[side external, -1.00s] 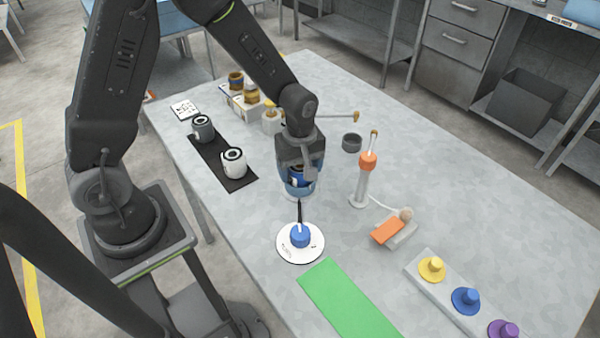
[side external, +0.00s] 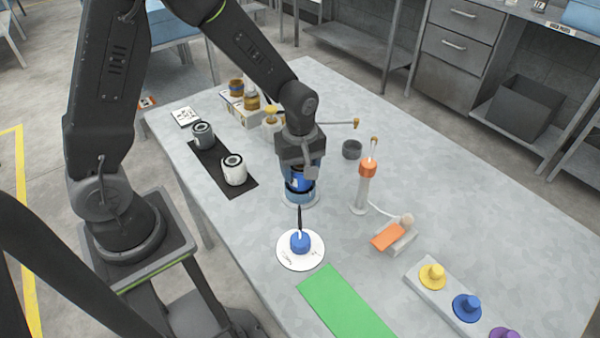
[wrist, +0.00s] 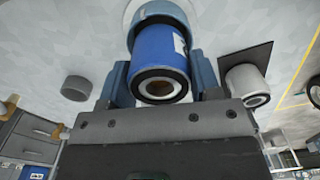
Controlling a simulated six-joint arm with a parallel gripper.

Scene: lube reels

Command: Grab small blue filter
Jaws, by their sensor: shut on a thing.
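The small blue filter (side external: 300,182) is a short blue cylinder with a dark rim. In the wrist view the filter (wrist: 160,58) shows its dark, ring-shaped end and a white label on its side. It stands upright at a pale round base (side external: 301,202) with a light-blue ring, and I cannot tell whether it rests on it or is just above. My gripper (side external: 301,172) points down over the filter. Its blue-grey fingers are on both sides of the filter, shut on it.
A black mat (side external: 222,165) with a grey filter (side external: 203,136) and a white filter (side external: 234,170) lies to the left. A white plate (side external: 287,259) with a blue-topped oiler (side external: 300,242) stands in front. An orange-topped pump (side external: 367,170) is to the right. A green mat (side external: 345,305) lies nearer.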

